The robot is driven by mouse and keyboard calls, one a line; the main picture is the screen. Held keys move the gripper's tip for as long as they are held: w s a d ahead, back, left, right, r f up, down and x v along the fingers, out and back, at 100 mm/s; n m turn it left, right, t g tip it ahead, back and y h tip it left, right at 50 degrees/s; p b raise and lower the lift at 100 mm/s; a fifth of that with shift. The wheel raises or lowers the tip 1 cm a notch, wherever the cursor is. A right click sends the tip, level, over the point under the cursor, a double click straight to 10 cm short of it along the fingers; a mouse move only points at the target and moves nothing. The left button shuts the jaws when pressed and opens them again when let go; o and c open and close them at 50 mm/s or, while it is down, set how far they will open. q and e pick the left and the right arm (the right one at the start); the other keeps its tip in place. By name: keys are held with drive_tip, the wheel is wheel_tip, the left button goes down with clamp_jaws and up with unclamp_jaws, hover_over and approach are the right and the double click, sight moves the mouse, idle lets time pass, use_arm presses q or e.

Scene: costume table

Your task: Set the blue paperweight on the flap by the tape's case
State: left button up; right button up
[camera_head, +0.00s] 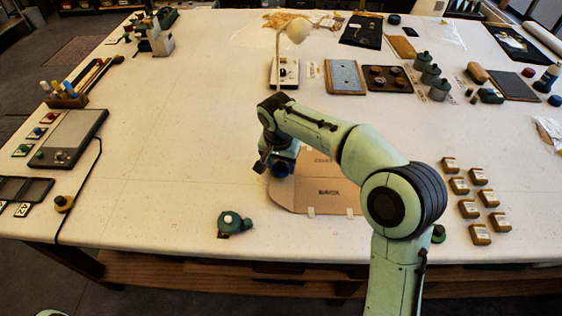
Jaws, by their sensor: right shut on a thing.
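My right gripper (277,158) is shut on the blue paperweight (282,169), a dark blue round piece mostly hidden by the gripper. A round teal case with a white centre (233,222), seemingly the tape's case, sits to the front left of the card. My left gripper is not in view.
Several small brown boxes (469,208) stand right of my right arm. A lamp (285,72) and grey weights (439,89) stand farther back. A grey board (68,138) with a dark cable lies left.

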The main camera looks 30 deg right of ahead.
drive_tip(key=shift+f+b, duration=0.6)
drive_tip(key=shift+f, duration=0.45)
drive_tip(key=o, duration=1.3)
drive_tip(key=shift+o, duration=0.2)
wheel_tip(320, 180, up, 13)
drive_tip(key=s+a+p, duration=0.1)
drive_tip(key=p, duration=0.1)
drive_tip(key=shift+s+a, duration=0.2)
drive_tip(key=shift+a, duration=0.05)
